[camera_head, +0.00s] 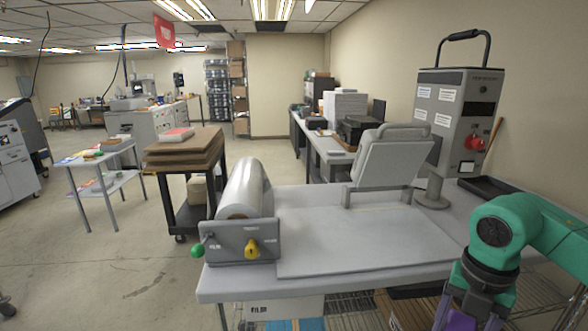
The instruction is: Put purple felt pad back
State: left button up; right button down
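My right arm, green with dark joints, comes in at the lower right, in front of the table's right end. Its dark wrist end (484,283) points down and is cut off by the bottom edge, so the fingertips are hidden. A purple patch (457,320) shows at this end; I cannot tell whether it is the purple felt pad or part of my arm. No other purple pad is clearly visible. My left gripper is out of view.
A grey table (350,240) carries a film roll (244,188), a tilted grey panel (392,157) and a tall control box (457,115). A black tray (488,187) lies at its right back.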

pick_arm(q)
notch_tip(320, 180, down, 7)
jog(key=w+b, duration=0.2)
jog(key=b, duration=0.4)
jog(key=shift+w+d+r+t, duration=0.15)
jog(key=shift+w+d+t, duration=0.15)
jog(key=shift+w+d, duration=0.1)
pick_arm(e)
jog(key=s+a+f+m, duration=0.1)
jog(key=a+f+m, duration=0.4)
jog(key=f+m, duration=0.7)
jog(key=s+a+f+m, duration=0.1)
jog(key=a+f+m, duration=0.5)
jog(key=f+m, duration=0.6)
jog(key=m, duration=0.4)
jog(key=shift+s+a+f, duration=0.15)
jog(key=shift+s+f, duration=0.1)
